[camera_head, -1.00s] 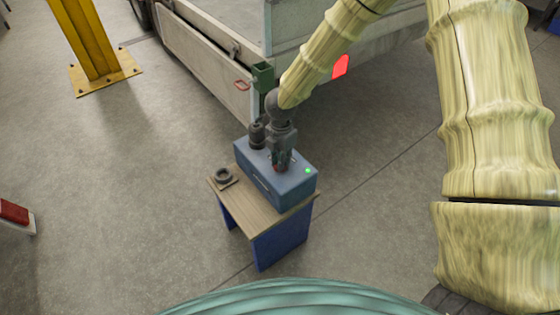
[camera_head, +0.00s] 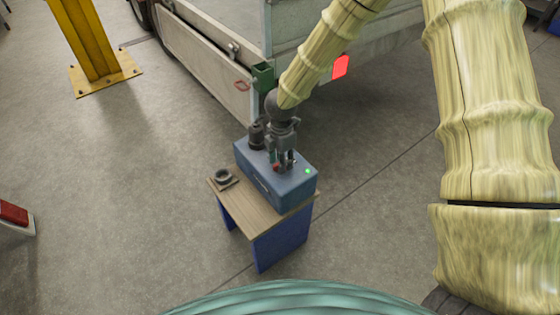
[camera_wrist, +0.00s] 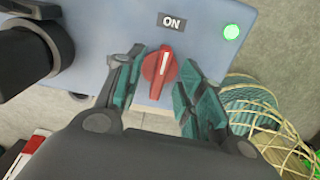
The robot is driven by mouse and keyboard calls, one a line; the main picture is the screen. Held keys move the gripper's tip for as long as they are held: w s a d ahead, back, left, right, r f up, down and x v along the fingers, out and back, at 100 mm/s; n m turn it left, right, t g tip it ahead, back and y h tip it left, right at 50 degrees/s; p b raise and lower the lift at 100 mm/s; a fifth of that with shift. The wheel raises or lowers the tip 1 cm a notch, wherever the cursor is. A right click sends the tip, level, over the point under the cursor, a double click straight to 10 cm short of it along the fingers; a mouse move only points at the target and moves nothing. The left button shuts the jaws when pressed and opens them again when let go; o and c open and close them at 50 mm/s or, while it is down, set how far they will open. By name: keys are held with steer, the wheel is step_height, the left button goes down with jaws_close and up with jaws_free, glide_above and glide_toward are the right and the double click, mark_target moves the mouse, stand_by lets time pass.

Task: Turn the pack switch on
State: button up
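The pack switch is a red rotary knob (camera_wrist: 158,72) with a white line, on the blue pack (camera_head: 289,187). In the wrist view its line points up, tilted slightly right, towards the "ON" label (camera_wrist: 171,21). A round green lamp (camera_wrist: 232,32) beside the label is lit, and it glows in the head view too (camera_head: 308,171). My gripper (camera_head: 285,165) is over the pack top. In the wrist view its fingers (camera_wrist: 160,75) stand apart on either side of the knob, with gaps showing, and hold nothing.
The pack sits on a small wooden-topped table (camera_head: 248,207) with blue legs. A black cylindrical connector (camera_head: 256,136) stands on the pack's back left. A dark round fitting (camera_head: 223,178) lies on the table's left.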

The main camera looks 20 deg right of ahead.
steer(key=shift+r+p, duration=2.4)
steer(key=shift+r, duration=0.6)
